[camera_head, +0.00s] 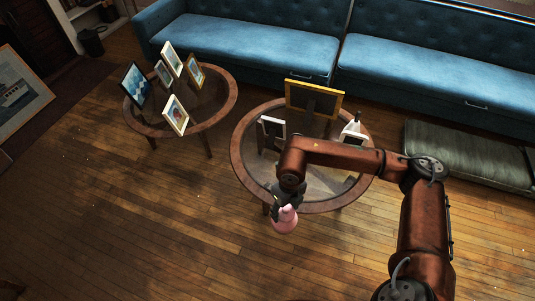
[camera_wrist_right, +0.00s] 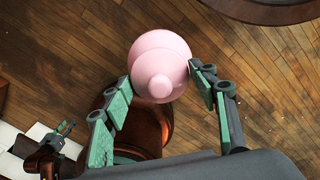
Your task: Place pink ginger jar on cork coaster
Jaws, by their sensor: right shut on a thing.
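The pink ginger jar (camera_head: 286,221) is held by my right gripper (camera_head: 281,205) in front of the right round table (camera_head: 238,160), above the floor in the picture. In the right wrist view the jar (camera_wrist_right: 160,62) shows its rounded lid and knob, with a green-padded finger of the right gripper (camera_wrist_right: 160,80) on each side. A small gripper with greenish fingers at lower left of that view looks like my left gripper (camera_wrist_right: 64,130); its opening is too small to judge. I cannot make out a cork coaster; my right arm hides part of the table top.
The right table carries a gold-edged frame (camera_head: 314,98), a smaller frame (camera_head: 271,132) and a white item (camera_head: 353,132). The left round table (camera_head: 226,100) holds several picture frames. A blue sofa (camera_head: 240,42) stands behind. Wooden floor is clear at front left.

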